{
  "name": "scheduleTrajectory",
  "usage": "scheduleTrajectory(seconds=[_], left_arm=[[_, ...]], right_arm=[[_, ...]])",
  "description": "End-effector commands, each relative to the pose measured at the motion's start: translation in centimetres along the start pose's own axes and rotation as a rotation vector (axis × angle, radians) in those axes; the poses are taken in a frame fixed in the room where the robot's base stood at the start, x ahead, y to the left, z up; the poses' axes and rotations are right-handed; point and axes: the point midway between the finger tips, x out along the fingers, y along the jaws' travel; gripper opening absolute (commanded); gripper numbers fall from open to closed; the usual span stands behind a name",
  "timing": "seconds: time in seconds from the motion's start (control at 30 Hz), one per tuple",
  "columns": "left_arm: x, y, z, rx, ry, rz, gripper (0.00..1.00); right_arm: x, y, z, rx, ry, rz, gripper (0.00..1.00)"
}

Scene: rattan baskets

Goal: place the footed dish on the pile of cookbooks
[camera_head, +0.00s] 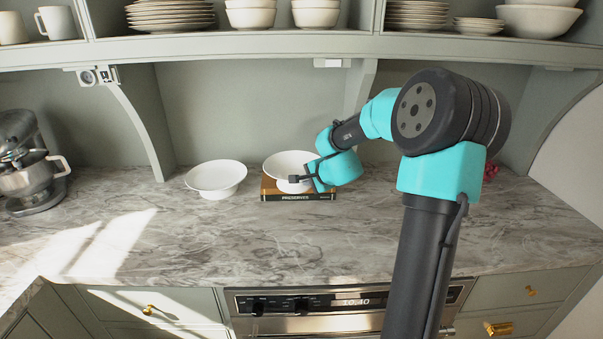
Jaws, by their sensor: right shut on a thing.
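A white footed dish (287,162) is upright over the pile of cookbooks (268,189), which has a dark spine reading "PRESERVES" facing front. My right gripper (301,179) comes in from the right and is shut on this footed dish at its right front side. The dish's base looks at or just above the top cover; I cannot tell whether it touches. The gripper and wrist hide part of the dish's right side and the right end of the pile. My left gripper is not in view.
A second white dish (216,177) stands on the marble counter (200,240) left of the pile. A stand mixer (30,165) is at the far left. A shelf with plates and bowls (250,15) hangs above. The counter's front middle is clear, above an oven (300,303).

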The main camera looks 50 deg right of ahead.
Motion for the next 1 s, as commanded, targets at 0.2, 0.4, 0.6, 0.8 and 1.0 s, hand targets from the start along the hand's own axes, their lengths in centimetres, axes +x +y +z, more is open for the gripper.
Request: scheduleTrajectory(seconds=[0.2, 0.4, 0.6, 0.8, 1.0], left_arm=[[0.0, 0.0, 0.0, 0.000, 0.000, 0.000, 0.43], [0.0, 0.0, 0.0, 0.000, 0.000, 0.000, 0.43], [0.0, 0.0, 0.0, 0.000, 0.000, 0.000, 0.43], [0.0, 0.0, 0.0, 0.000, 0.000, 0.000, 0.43], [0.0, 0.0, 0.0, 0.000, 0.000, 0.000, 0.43]], right_arm=[[2.4, -1.4, -2.3, -0.001, 0.001, -0.002, 0.00], [5.0, -2.8, -4.9, -0.002, 0.001, -0.001, 0.00], [7.5, -4.3, -7.5, -0.001, 0.002, -0.003, 0.00], [9.6, -5.6, -9.6, -0.001, 0.002, -0.003, 0.00], [10.1, -5.9, -10.2, -0.001, 0.001, -0.002, 0.00]])
